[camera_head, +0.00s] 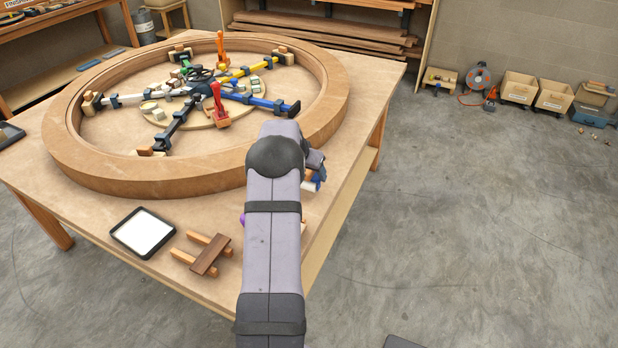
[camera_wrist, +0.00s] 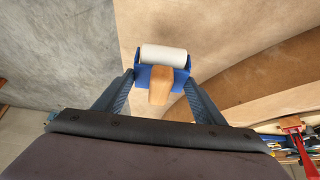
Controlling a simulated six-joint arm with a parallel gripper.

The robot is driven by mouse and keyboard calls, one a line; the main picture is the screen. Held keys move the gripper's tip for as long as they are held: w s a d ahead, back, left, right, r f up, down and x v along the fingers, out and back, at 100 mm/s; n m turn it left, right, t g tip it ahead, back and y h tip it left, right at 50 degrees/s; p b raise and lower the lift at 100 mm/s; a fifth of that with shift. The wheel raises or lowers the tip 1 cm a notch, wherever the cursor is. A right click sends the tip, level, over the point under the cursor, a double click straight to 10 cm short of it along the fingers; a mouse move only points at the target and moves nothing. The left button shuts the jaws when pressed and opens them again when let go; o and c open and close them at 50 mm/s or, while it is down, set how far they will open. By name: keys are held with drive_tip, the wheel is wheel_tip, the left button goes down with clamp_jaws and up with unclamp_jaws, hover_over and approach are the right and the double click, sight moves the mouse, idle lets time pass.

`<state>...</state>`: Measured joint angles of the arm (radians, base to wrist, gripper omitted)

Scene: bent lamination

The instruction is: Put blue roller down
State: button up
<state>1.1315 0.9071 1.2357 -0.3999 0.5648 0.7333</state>
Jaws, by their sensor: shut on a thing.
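The blue roller (camera_wrist: 164,55) has a white cylinder, a blue frame and a wooden handle. In the wrist view it sits between the fingers of my gripper (camera_wrist: 158,84), which is shut on it, with the handle pointing back toward the wrist. In the head view only a small blue and white part of the roller (camera_head: 317,178) shows beside my arm, near the right edge of the workbench (camera_head: 345,205). My arm hides most of the roller and gripper there. I cannot tell whether the roller touches the bench top.
A large bent wooden ring (camera_head: 200,180) with colored clamps inside fills much of the bench. A white-faced tablet (camera_head: 143,232) and a small wooden stand (camera_head: 205,254) lie at the front. A purple object is mostly hidden behind my arm. Bare floor lies beyond the right edge.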

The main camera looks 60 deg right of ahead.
drive_tip(key=shift+f+p, duration=0.3)
drive_tip(key=shift+f, duration=1.1)
